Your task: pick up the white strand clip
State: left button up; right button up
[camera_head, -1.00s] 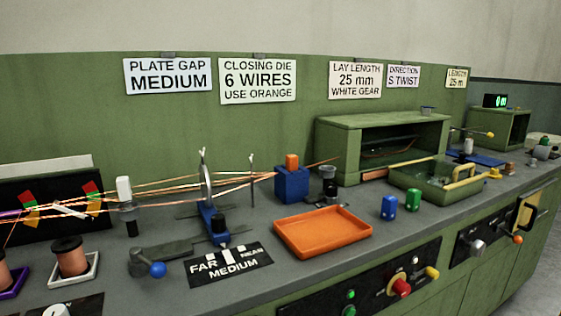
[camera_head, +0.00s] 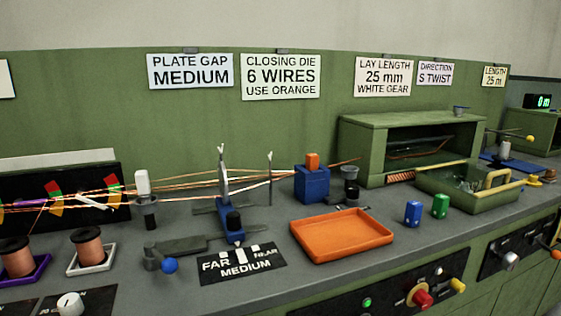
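A white upright block (camera_head: 142,183) stands in a grey cup-shaped holder on a dark post, beside the copper strands at the left. A thin white bar (camera_head: 92,201) lies slanted across the strands in front of the black panel. Either could be the white strand clip; I cannot tell which from this view. Neither of my grippers is in view.
An orange tray (camera_head: 342,251) lies on the grey bench, with a blue block (camera_head: 413,212) and a green block (camera_head: 440,206) to its right. Copper spools (camera_head: 87,248) stand at the left. Some bench around the tray is clear.

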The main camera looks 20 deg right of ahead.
aim_at(143, 181)
jog(key=j, duration=0.5)
jog(key=i+j+u, duration=0.15)
jog(key=j, duration=0.9)
jog(key=u, duration=0.05)
